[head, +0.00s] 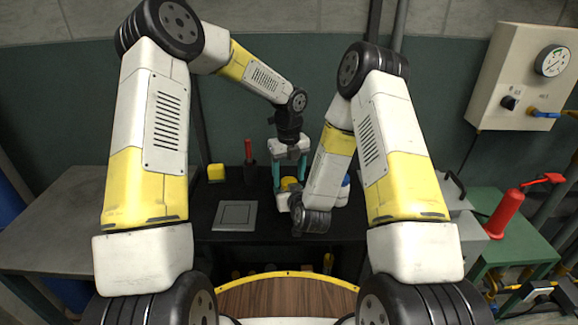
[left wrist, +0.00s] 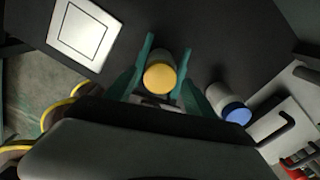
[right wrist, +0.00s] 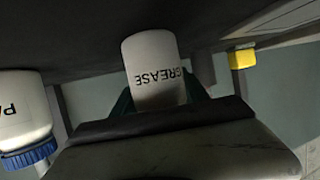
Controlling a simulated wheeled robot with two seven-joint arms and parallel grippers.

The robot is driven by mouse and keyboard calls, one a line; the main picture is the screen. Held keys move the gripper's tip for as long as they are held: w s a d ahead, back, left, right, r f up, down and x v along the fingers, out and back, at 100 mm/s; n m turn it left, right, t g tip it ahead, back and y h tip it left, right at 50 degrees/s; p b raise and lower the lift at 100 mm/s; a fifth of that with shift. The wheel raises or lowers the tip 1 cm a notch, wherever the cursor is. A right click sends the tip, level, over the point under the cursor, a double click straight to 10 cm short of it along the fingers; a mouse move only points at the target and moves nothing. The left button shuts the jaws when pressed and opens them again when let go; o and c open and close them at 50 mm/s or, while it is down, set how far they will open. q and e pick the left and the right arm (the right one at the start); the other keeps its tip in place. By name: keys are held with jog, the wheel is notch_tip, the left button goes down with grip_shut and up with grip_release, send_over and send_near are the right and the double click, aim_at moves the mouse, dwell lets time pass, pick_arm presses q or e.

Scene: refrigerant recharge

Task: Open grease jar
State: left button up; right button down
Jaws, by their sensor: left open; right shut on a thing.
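The grease jar has a yellow lid (head: 289,184) and a white body (right wrist: 151,66) marked GREASE, upside down in the right wrist view. My right gripper (right wrist: 160,97) is shut on the jar body. In the head view its fingers are mostly hidden behind its wrist. My left gripper (head: 288,186) points down from above, open, with its teal fingers on either side of the lid. The left wrist view shows the lid (left wrist: 160,77) between those fingers, with gaps beside it. I cannot tell whether the jar rests on the dark bench (head: 225,187).
A white jar with a blue lid (left wrist: 236,113) stands close to the right of the grease jar. A grey square plate (head: 235,215) lies to the left. A yellow block (head: 216,172) and a red-handled tool (head: 249,152) are at the back. A grey toolbox (head: 457,210) stands right.

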pick_arm(q)
jog(key=shift+f, duration=0.4)
grip_shut()
jog(key=n, duration=0.6)
jog(key=shift+n, duration=0.4)
jog(key=shift+o, duration=0.4)
grip_release()
